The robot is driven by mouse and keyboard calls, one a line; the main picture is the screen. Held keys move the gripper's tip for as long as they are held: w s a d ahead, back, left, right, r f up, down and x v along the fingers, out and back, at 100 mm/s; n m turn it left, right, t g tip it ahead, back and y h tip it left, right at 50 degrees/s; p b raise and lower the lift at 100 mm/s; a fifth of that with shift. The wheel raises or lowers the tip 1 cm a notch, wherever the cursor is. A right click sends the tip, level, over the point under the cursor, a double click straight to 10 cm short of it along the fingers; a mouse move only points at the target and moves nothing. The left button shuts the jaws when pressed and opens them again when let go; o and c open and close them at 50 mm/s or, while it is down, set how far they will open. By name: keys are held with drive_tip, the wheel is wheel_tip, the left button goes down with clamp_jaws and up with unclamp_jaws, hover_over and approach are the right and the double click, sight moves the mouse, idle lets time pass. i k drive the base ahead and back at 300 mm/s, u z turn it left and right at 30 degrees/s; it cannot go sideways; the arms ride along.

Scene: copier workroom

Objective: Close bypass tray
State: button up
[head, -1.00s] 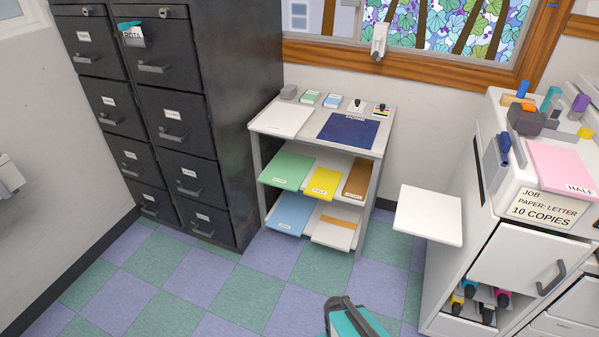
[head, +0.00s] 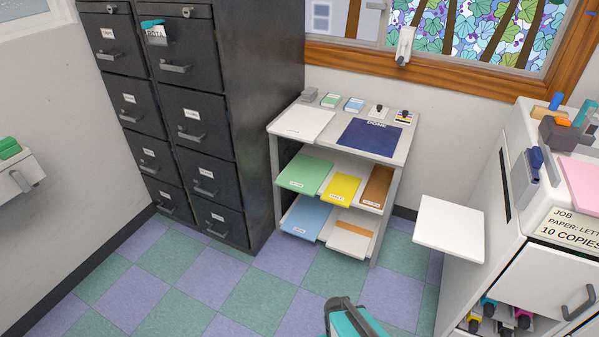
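The bypass tray (head: 449,228) is a flat white panel in the head view. It sticks out level from the left side of the white copier (head: 478,215), above the floor, and is folded down open with nothing on it. A teal and grey part of my arm shows at the bottom edge, left of and nearer than the tray. It is apart from the tray. My gripper's fingers are not visible.
A paper shelf (head: 398,160) stands behind and left of the tray, beside dark filing cabinets (head: 255,120). The copier's front door (head: 545,282) has a dark handle, with coloured toner ends below. The checkered floor (head: 250,290) is clear in front.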

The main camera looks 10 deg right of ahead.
sight(458, 230)
drive_tip(key=i, duration=0.8)
drive_tip(key=k, duration=0.2)
drive_tip(key=z, duration=3.1)
